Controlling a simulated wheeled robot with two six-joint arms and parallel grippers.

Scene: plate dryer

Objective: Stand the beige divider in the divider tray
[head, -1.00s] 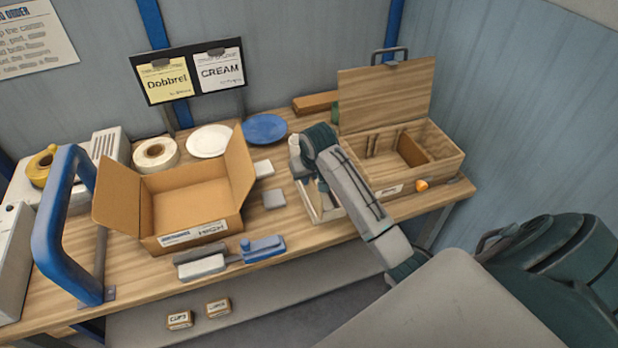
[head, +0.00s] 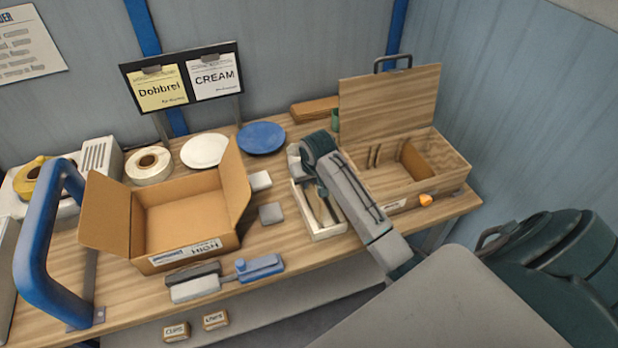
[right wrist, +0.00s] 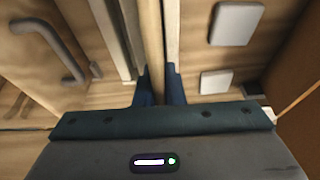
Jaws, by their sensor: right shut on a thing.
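The light divider tray (head: 321,234) stands on the bench, left of the open wooden box. My right gripper (head: 322,197) is over it in the head view, partly hidden by its own arm. In the right wrist view, the right gripper (right wrist: 159,88) is shut on a beige divider (right wrist: 152,38), a thin slab seen edge-on. Pale tray walls (right wrist: 173,32) run along both sides of the slab. I cannot tell whether its lower edge touches the tray floor. My left gripper is not in view.
An open wooden box (head: 385,200) with a raised lid stands close on the right. A cardboard box (head: 190,245), a white block (head: 260,181) and a grey block (head: 271,213) lie left of the tray. White and blue plates (head: 261,138) are behind.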

